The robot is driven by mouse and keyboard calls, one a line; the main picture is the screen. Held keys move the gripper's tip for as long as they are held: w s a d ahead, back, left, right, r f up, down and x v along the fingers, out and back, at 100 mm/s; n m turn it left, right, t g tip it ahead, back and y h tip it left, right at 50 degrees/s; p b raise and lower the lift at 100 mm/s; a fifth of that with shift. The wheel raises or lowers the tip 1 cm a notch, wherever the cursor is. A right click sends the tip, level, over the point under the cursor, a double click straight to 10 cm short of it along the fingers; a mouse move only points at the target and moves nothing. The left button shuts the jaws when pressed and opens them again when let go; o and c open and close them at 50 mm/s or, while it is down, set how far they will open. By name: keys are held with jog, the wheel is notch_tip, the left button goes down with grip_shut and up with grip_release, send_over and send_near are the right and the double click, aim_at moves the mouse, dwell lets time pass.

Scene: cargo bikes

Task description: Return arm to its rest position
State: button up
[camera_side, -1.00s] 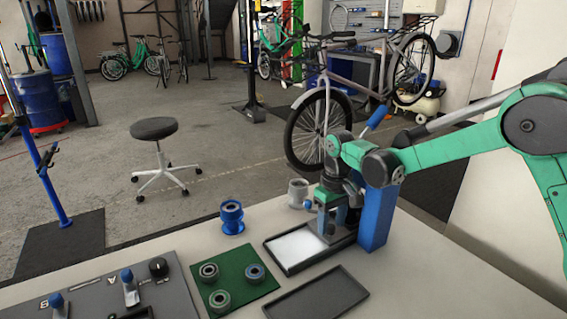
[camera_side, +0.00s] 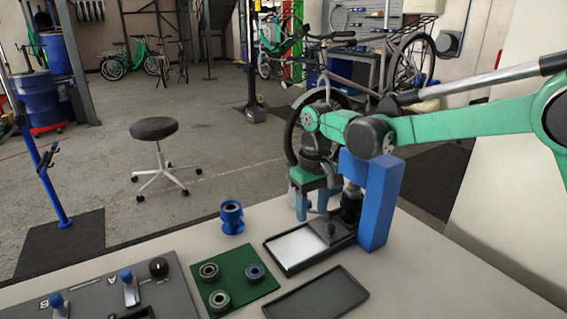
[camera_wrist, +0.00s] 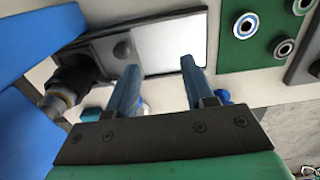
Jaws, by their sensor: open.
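My gripper (camera_side: 311,214) is open and empty. It hangs above the work table, just left of a blue post (camera_side: 380,205), over the back of a dark tray with a white plate (camera_side: 299,246). In the wrist view, my two blue fingers (camera_wrist: 160,67) stand apart with the white plate (camera_wrist: 168,45) beyond them. The blue post fills the left side there. My arm reaches in from the right in the side view. No rest position is marked in either view.
A dark upright tool (camera_side: 351,206) stands beside the post. A blue spool (camera_side: 232,217), a green mat (camera_side: 236,264) with bearings, an empty dark tray (camera_side: 318,294) and a control panel (camera_side: 168,293) share the table. A stool (camera_side: 154,130) and bike stand beyond.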

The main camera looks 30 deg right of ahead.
jog(key=shift+a+r, duration=0.2)
jog(key=shift+a, duration=0.15)
jog(key=s+d+r+t, duration=0.2)
jog(key=s+t, duration=0.1)
jog(key=s, duration=0.3)
jog(key=s+d+r+t, duration=0.1)
jog(key=s+d+t, duration=0.1)
jog(key=s+t, duration=0.2)
jog(key=s, duration=0.3)
jog(key=shift+d+r, duration=0.35)
